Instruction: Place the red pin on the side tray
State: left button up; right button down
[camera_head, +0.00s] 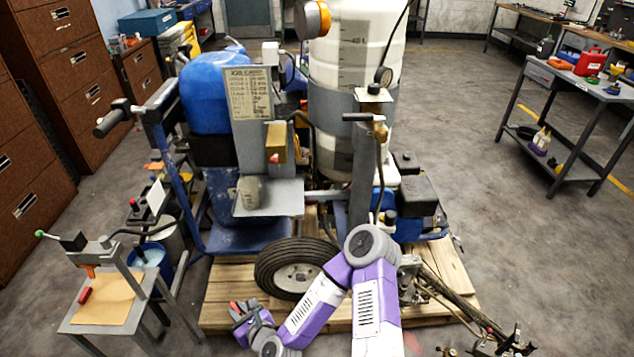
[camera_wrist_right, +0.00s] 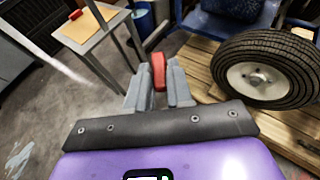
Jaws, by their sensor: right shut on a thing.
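My right gripper (camera_head: 252,318) is at the lower middle of the head view, in front of the wheel. In the right wrist view its two grey fingers (camera_wrist_right: 160,88) are shut on a red pin (camera_wrist_right: 158,70), which sticks out past the fingertips. The pin's red end (camera_head: 234,307) shows only as a small patch in the head view. A grey shelf-like tray (camera_head: 268,198) is fixed to the machine, above and apart from the gripper. A small grey side stand (camera_head: 140,318) with a tan top is to the left. My left gripper is not in view.
A small red object (camera_head: 85,295) lies on the stand's tan top (camera_head: 108,302). The wheel (camera_head: 296,268) and wooden pallet (camera_head: 222,290) are close to the gripper. A blue tank (camera_head: 212,92) and white tank (camera_head: 358,50) rise behind. Open floor (camera_head: 480,160) is at right.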

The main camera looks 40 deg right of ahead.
aim_at(279, 195)
jog(key=z, duration=0.85)
jog(key=i, duration=0.8)
jog(key=z, duration=0.7)
